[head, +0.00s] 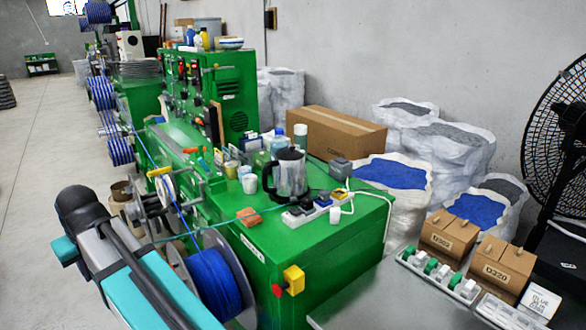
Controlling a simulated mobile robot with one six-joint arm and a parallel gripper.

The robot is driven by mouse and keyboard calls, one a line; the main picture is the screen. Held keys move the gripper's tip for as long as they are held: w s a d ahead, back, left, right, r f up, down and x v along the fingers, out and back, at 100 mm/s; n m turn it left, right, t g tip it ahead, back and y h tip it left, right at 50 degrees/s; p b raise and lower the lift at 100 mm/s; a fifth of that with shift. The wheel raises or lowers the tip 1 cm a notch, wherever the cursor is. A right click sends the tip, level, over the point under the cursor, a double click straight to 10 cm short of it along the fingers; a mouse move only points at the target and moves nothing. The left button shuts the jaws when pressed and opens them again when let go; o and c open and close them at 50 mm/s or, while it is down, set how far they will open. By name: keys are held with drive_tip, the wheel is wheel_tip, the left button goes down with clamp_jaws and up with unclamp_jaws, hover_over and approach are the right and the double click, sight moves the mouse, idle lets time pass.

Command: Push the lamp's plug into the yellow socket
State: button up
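A white power strip (305,213) lies on the green bench top (345,232), with several dark, blue and white blocks or plugs on it. A small yellow piece (340,194) shows at its far right end; it may be the yellow socket, but it is too small to be sure. A white cable (351,204) loops off that end and over the bench's right edge. A grey block (340,168) stands just behind. I cannot make out the lamp or tell which plug is its own. My arm fills the lower left; my gripper is not in view.
A steel jug (287,174) stands behind the strip, with cups and bottles beside it. An orange block (249,217) lies to the left. A blue cable spool (214,280) is at the bench's left side. A cardboard box (336,133) is behind. The bench's front right is clear.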

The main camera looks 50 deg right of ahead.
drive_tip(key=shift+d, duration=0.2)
